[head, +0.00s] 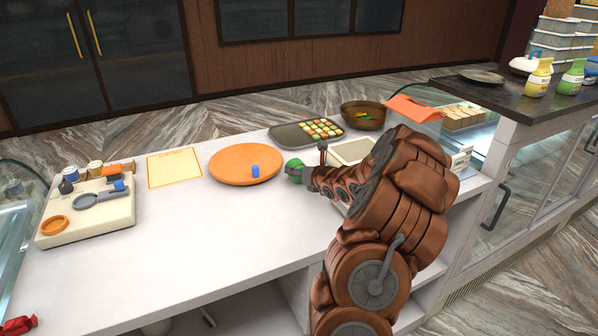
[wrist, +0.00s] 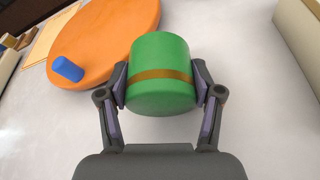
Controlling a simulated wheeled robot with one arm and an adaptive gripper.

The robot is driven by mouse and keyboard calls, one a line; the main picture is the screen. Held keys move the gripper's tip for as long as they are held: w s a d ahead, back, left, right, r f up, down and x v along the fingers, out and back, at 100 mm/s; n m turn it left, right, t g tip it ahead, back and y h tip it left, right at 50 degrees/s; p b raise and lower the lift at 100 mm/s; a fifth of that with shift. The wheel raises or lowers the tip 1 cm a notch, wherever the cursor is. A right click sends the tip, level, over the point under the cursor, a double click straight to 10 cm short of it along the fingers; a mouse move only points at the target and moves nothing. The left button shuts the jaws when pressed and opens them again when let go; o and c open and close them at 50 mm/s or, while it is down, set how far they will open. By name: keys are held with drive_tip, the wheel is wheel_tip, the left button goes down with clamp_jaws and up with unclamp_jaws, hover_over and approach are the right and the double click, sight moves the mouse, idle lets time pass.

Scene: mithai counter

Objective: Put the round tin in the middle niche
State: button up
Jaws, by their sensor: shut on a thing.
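The round tin (wrist: 160,70) is green with a brown-gold band. My gripper (wrist: 161,92) is shut on it, with one finger pressed against each side. In the head view the green tin (head: 294,165) shows at the end of my arm, just right of the orange round platter (head: 232,178). It is over the white counter; I cannot tell its exact height. Open shelf spaces (head: 433,272) show in the counter front at the right, partly hidden behind my arm. I cannot tell which one is the middle niche.
A blue cylinder (head: 255,171) stands on the platter. A tray of sweets (head: 291,136) and a brown bowl (head: 363,116) are at the back. A cream board (head: 95,222) with small items is at left, beside an orange-edged sheet (head: 174,168).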

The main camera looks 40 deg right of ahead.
drive_tip(key=shift+f, duration=0.15)
drive_tip(key=o, duration=1.3)
drive_tip(key=shift+s+r, duration=0.1)
drive_tip(key=shift+r, duration=0.1)
drive_tip(key=b+v, duration=0.2)
drive_tip(key=v, duration=0.8)
drive_tip(key=shift+s+r, duration=0.1)
drive_tip(key=shift+s, duration=0.15)
drive_tip(key=shift+s+a+r, duration=0.15)
drive_tip(key=shift+s+r, duration=0.1)
drive_tip(key=shift+s, duration=0.4)
